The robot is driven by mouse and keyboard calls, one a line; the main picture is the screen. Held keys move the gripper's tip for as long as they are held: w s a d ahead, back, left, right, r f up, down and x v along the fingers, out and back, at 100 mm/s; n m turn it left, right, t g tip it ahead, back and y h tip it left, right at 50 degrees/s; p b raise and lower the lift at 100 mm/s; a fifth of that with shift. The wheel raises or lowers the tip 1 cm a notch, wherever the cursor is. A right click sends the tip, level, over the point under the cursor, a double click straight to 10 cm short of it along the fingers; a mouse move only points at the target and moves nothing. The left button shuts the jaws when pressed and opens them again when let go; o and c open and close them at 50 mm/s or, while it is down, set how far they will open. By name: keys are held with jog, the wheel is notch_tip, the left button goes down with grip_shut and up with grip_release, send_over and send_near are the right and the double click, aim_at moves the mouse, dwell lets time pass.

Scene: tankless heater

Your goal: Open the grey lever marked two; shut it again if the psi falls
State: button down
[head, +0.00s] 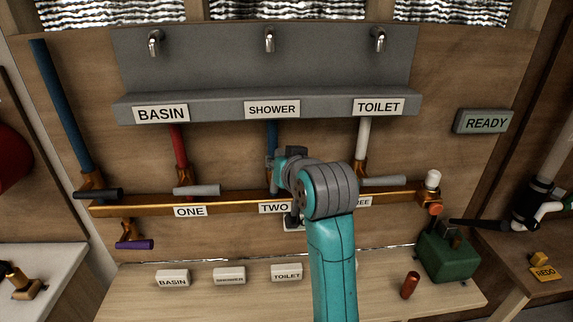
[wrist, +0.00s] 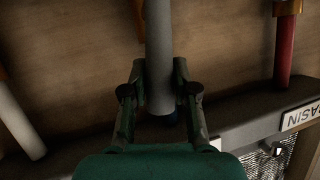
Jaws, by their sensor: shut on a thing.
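The TWO label (head: 273,208) sits on the orange pipe rail, partly covered by my arm. My gripper (head: 277,160) is in front of the blue pipe (head: 272,133) under the SHOWER sign. In the wrist view, my gripper (wrist: 160,95) has its fingers on both sides of a grey lever (wrist: 159,50) and is shut on it.
Grey levers at ONE (head: 197,190) and THREE (head: 383,181) lie sideways to either side. A black lever (head: 97,193) and purple lever (head: 134,244) are at left. A display (head: 484,122) reads READY. A green box (head: 447,257) and red cylinder (head: 410,285) stand on the bench.

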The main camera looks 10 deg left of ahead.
jog(key=shift+s+a+n+h, duration=0.15)
jog(key=shift+a+n+h, duration=0.45)
jog(key=shift+n, duration=0.1)
jog(key=c, duration=0.9)
grip_release()
jog(key=shift+a, duration=0.1)
jog(key=shift+o, duration=0.2)
jog(key=shift+s+r, duration=0.1)
jog(key=v, duration=1.1)
jog(key=shift+s+d, duration=0.25)
jog(key=shift+s, duration=0.05)
